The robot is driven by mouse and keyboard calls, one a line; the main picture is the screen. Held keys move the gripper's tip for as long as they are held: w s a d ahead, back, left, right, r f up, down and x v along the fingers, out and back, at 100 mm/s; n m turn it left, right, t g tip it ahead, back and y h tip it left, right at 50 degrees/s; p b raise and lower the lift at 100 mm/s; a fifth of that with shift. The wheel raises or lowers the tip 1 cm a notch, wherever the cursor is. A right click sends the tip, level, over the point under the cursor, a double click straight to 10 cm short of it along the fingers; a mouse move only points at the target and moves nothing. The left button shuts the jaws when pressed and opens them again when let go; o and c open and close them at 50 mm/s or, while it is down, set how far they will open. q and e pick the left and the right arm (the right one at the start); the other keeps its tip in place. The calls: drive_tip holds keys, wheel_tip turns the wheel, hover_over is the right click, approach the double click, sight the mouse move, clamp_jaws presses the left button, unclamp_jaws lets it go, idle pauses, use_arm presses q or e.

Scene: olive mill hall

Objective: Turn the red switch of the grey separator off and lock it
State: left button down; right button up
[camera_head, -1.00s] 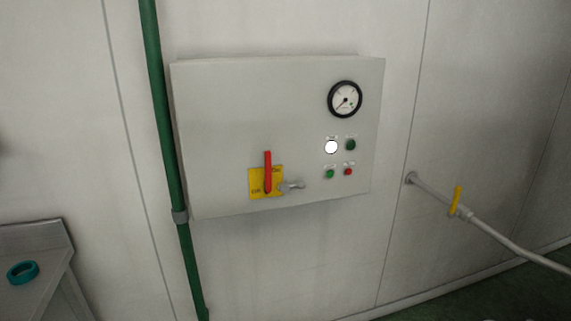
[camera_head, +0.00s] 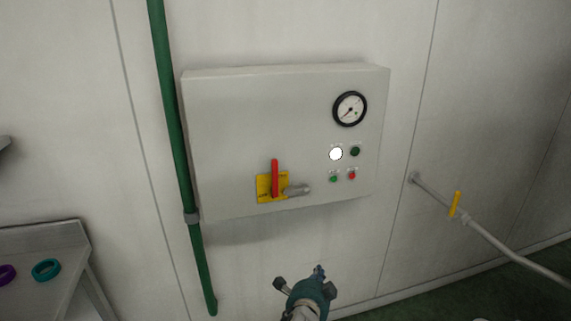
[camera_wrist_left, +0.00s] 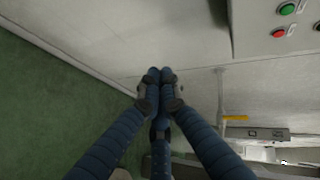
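The grey separator cabinet (camera_head: 235,120) is on the wall in the head view. Its red switch handle (camera_head: 275,176) points straight up on a yellow plate (camera_head: 263,190). A grey metal piece (camera_head: 298,190) sticks out just right of the handle; I cannot tell its exact form. My left gripper (camera_head: 318,271) is below the cabinet, apart from the switch. In the left wrist view its blue fingers (camera_wrist_left: 160,75) meet at the tips with nothing seen between them. My right gripper is not in view.
The cabinet carries a gauge (camera_head: 350,108), a lit white lamp (camera_head: 336,154) and small green and red buttons. A green pipe (camera_head: 175,130) runs down its left side. A pipe with a yellow lever (camera_head: 455,204) is at right. A bench (camera_head: 35,238) with rings stands at left.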

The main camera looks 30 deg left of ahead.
sight(274, 179)
use_arm(q)
drive_tip(key=a+r+t+y+p, duration=0.1)
drive_tip(key=a+r+y, duration=0.1)
drive_tip(key=r, duration=1.1)
drive_tip(key=s+a+r+t+y+p, duration=0.1)
drive_tip(key=a+r, duration=0.4)
drive_tip(key=r, duration=0.8)
drive_tip(key=shift+y, duration=0.9)
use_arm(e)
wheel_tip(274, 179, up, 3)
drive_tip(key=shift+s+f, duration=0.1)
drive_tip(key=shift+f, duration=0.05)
use_arm(q)
drive_tip(key=w+a+p, duration=0.1)
drive_tip(key=w+a, duration=0.1)
drive_tip(key=w+a+p, duration=0.1)
drive_tip(key=a+p, duration=0.1)
drive_tip(key=a, duration=0.1)
drive_tip(key=w+a+p, duration=0.1)
drive_tip(key=w+a, duration=0.1)
drive_tip(key=shift+w+a+p, duration=0.25)
drive_tip(key=shift+w+p, duration=0.05)
drive_tip(key=shift+p, duration=0.1)
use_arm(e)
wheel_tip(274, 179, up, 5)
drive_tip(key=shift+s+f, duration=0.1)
